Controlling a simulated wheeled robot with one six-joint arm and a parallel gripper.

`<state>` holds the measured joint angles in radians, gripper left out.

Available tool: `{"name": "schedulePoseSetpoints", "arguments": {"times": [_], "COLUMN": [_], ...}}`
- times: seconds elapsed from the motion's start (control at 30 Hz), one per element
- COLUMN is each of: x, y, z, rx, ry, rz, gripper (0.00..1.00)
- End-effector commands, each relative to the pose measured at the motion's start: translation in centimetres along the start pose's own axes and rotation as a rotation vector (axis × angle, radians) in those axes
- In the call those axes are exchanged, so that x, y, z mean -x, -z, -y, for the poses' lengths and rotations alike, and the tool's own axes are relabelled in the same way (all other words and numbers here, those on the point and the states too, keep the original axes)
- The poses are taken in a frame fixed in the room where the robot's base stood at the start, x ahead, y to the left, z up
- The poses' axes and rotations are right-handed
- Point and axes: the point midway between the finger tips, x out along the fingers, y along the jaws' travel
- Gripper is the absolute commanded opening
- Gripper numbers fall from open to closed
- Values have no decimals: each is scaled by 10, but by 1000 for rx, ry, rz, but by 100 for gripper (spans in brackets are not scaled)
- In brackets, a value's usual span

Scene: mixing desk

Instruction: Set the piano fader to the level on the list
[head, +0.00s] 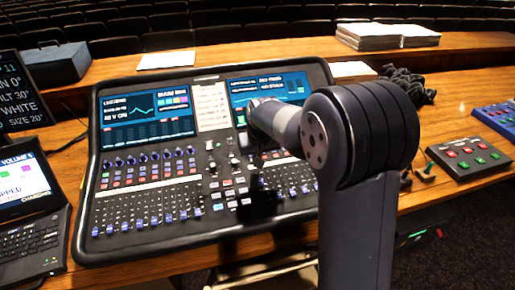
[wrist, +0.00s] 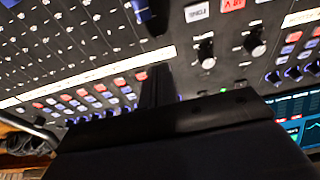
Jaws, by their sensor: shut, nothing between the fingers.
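The mixing desk (head: 150,205) has a row of blue-capped faders (head: 152,221) along its lower left and more faders at the lower right, partly behind my arm. Channel names are too small to read, so I cannot tell which is the piano fader. A pale sheet with lines of print (head: 211,106) lies between the two screens and may be the list; its words are unreadable. My gripper (head: 262,197) points down over the desk's right half. In the wrist view my gripper (wrist: 157,75) shows dark, shut fingers with nothing visible between them, above the panel. Fingertip contact is unclear.
A laptop (head: 30,225) stands at the left, with a dark text display (head: 18,92) behind it. A red-and-green button box (head: 468,155), a blue box (head: 497,118) and black cables (head: 408,84) lie at the right. Papers (head: 380,36) lie on the raised back ledge.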

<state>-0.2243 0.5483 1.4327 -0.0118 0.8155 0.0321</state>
Motion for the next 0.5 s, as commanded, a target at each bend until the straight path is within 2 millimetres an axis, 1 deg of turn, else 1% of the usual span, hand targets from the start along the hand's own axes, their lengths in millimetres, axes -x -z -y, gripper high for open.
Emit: {"name": "schedulePoseSetpoints", "arguments": {"times": [0.03, 0.17, 0.3, 0.5], "x": [-11, -36, -29, -26], "y": [-1, -1, -18, -34], "z": [0, 0, 0, 0], "rx": [0, 0, 1, 1], "ry": [0, 0, 0, 0], "rz": [5, 4, 1, -1], "gripper": [0, 0, 0, 0]}}
